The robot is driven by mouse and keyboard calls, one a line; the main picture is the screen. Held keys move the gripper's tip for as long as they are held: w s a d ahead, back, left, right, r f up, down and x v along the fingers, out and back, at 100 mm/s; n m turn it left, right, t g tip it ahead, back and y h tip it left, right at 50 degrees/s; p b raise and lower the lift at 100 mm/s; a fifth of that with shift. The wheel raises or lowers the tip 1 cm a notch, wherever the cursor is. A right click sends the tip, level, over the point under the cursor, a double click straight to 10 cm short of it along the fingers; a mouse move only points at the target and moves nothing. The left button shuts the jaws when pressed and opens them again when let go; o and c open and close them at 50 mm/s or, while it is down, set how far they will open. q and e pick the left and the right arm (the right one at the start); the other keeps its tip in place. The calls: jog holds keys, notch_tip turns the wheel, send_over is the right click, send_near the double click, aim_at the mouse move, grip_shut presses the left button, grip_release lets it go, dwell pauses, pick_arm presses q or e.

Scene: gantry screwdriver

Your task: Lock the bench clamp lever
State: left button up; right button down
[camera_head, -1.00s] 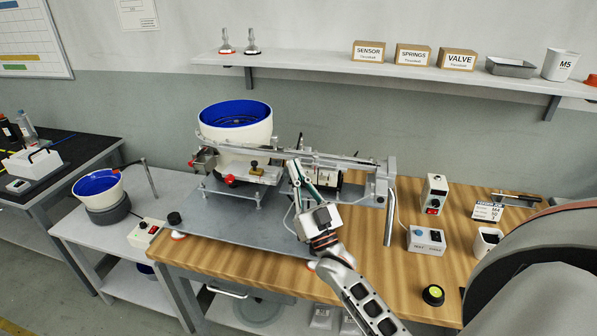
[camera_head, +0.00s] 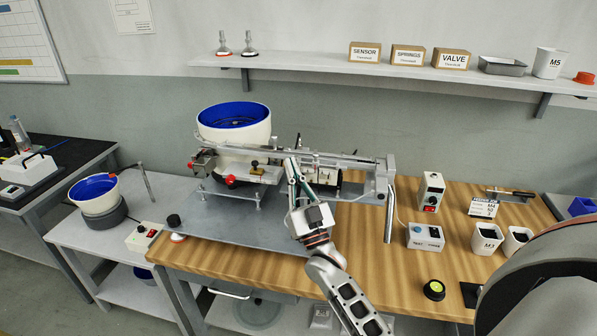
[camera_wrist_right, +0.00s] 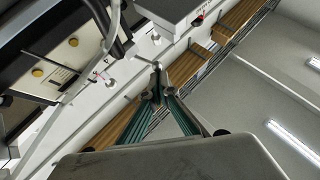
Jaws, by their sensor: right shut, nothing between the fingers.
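I cannot tell for sure which part is the bench clamp lever. A grey upright handle (camera_head: 389,215) hangs at the right end of the screw-feeding machine (camera_head: 262,178). Red-ended knobs (camera_head: 191,166) show at the machine's left side. My right gripper (camera_head: 292,165), with green-sided fingers, reaches up in front of the machine's rail, left of the grey handle. In the wrist view the right gripper's fingertips (camera_wrist_right: 157,80) are together and hold nothing. Whether they touch a part behind them is unclear. My left gripper is not in view.
A blue-lined bowl (camera_head: 235,122) stands on the machine. Control boxes (camera_head: 425,236), a yellow-topped button (camera_head: 434,289) and white cups (camera_head: 487,238) stand on the wooden bench's right side. The bench front (camera_head: 370,265) has bare wood. A shelf (camera_head: 390,69) runs above.

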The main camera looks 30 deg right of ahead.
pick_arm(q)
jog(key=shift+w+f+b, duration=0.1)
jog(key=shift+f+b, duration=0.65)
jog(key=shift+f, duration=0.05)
pick_arm(e)
jog(key=shift+w+a+m+h, duration=0.15)
jog(key=shift+w+a+h, duration=0.25)
jog(key=shift+w, duration=0.5)
jog(key=shift+w+a+m+h, duration=0.2)
jog(key=shift+w+a+h, duration=0.2)
jog(key=shift+w, duration=0.5)
jog(key=shift+w+a+m+h, duration=0.15)
jog(key=shift+w+a+h, duration=0.25)
jog(key=shift+w, duration=0.5)
jog(key=shift+a+r, duration=0.1)
